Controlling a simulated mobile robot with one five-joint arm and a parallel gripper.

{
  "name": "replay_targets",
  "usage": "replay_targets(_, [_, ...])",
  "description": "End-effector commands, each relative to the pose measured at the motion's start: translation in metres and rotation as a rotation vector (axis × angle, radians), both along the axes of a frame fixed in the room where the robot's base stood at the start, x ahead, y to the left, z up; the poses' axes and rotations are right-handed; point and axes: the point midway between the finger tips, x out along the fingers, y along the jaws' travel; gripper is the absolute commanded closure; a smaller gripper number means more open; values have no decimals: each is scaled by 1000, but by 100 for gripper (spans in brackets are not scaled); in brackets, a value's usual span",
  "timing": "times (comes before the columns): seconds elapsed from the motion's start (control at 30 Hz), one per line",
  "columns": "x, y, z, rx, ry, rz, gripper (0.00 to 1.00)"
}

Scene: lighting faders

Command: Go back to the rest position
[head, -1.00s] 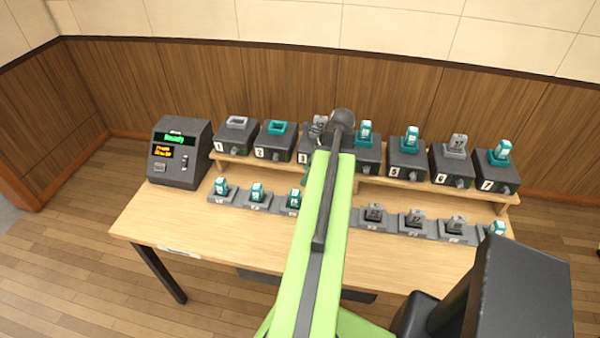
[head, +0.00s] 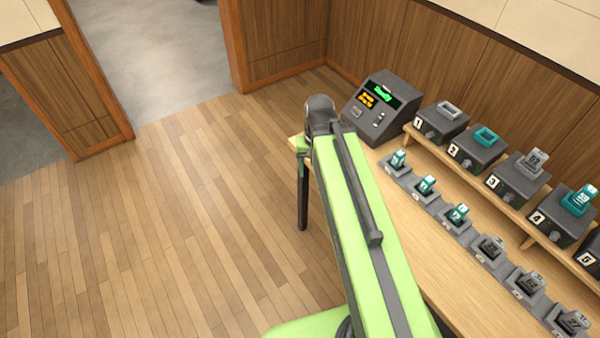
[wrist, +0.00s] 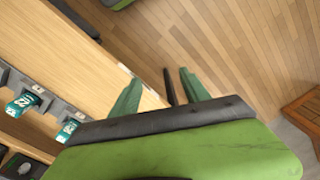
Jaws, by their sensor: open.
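My gripper (wrist: 159,77) shows in the wrist view as two green fingers held well apart with nothing between them. A dark table leg lies beyond the gap. In that view the fingers are by the edge of the wooden table (wrist: 75,50), with floor beyond. In the head view my green arm reaches up the middle, its dark end joint at the table's left end, below and left of the console; the fingers are mostly hidden there.
The console (head: 375,105) reads "Ready". Numbered dark boxes (head: 476,148) stand on a raised shelf, some holding teal or grey pieces. A row of small holders (head: 428,190) with teal and grey pieces lies in front. Wooden floor (head: 170,230) at left is clear, with a doorway (head: 165,50) behind.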

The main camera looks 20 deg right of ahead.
Motion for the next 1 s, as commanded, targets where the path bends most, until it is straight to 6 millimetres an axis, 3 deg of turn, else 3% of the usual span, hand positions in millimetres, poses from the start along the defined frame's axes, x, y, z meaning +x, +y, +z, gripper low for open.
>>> replay_targets(0.03, [-1,23,0,-14,0,101,46])
replay_targets(0.1, [-2,41,0,-27,0,196,46])
replay_targets(0.2, [-2,51,0,-36,1,252,46])
replay_targets(1.0, [-1,51,0,-34,0,249,46])
